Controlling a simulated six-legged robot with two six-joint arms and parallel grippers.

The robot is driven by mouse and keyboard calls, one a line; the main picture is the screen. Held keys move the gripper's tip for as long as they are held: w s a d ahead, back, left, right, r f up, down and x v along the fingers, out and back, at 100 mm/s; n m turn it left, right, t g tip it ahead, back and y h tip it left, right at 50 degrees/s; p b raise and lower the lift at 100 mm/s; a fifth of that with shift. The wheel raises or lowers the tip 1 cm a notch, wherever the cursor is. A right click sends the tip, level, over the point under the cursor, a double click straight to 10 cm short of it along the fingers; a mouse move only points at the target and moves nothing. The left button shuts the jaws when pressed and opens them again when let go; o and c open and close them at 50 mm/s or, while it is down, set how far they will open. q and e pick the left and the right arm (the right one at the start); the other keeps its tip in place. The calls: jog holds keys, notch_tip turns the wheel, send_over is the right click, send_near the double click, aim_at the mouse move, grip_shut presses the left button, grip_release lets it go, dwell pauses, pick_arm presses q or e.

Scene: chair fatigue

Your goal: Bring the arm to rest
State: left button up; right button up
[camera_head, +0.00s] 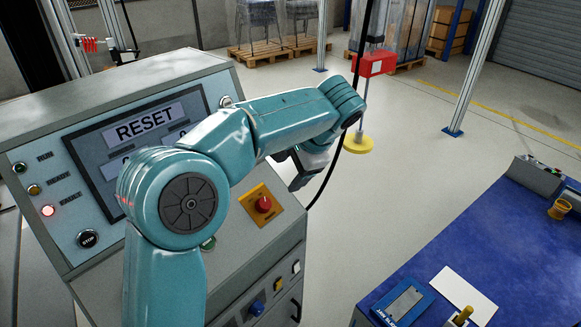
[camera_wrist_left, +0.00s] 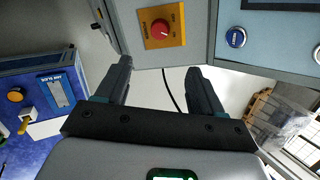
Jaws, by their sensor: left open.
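My left arm (camera_head: 286,119), teal, comes up from the bottom left and bends across the front of the grey control console. My left gripper (camera_head: 308,165) hangs below the wrist, partly hidden by the arm, at the right side of the console. In the left wrist view its two dark fingers (camera_wrist_left: 158,82) are spread apart with nothing between them. The red knob (camera_head: 264,204) on its yellow plate stands on the console face, left of and below the gripper in the head view; it also shows in the left wrist view (camera_wrist_left: 160,28) beyond the fingertips. My right gripper is not in view.
The console screen (camera_head: 142,125) reads RESET, partly covered by my arm. A blue-topped table (camera_head: 440,255) stands at the right with a blue-framed device (camera_head: 403,302) and white paper (camera_head: 464,296). A red box (camera_head: 374,63) on a rod is behind. Floor between console and table is clear.

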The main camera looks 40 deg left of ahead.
pick_arm(q)
jog(key=shift+f, duration=0.1)
dwell(0.3)
